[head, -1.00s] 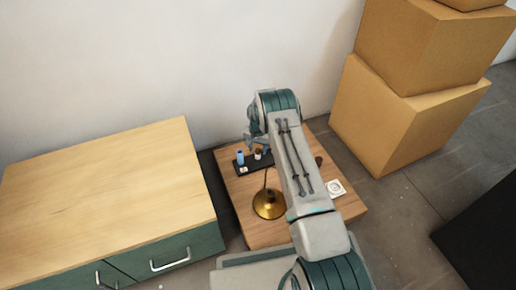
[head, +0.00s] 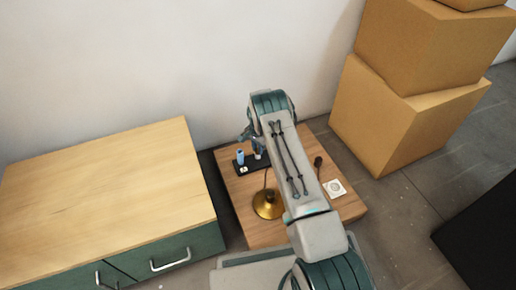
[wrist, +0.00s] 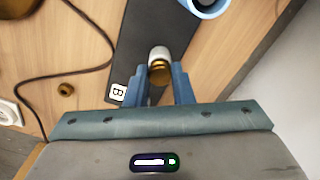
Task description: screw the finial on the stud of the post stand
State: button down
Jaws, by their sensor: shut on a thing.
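A small brass piece, apparently the finial (wrist: 160,73), is between my gripper's (wrist: 160,92) blue fingers in the wrist view. The fingers are shut on it. A short white post (wrist: 158,52), apparently the post stand, stands on a dark strip marked B (wrist: 140,42). The brass piece overlaps the post's near end in this view; I cannot tell whether they touch, and no stud shows. In the head view the dark strip (head: 246,168) lies on the small wooden table, and my arm covers most of my gripper (head: 257,146).
A blue cup-like cylinder (wrist: 206,4) stands on the strip beside the post. A small brass ring (wrist: 66,89) lies on the table near a dark cord (wrist: 70,73). A brass lamp base (head: 268,205), dark-headed item (head: 318,162) and white plate (head: 334,188) share the table.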

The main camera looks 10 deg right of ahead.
jog(key=m, duration=0.3)
jog(key=shift+m, duration=1)
jog(key=m, duration=0.3)
jog(key=shift+m, duration=1.5)
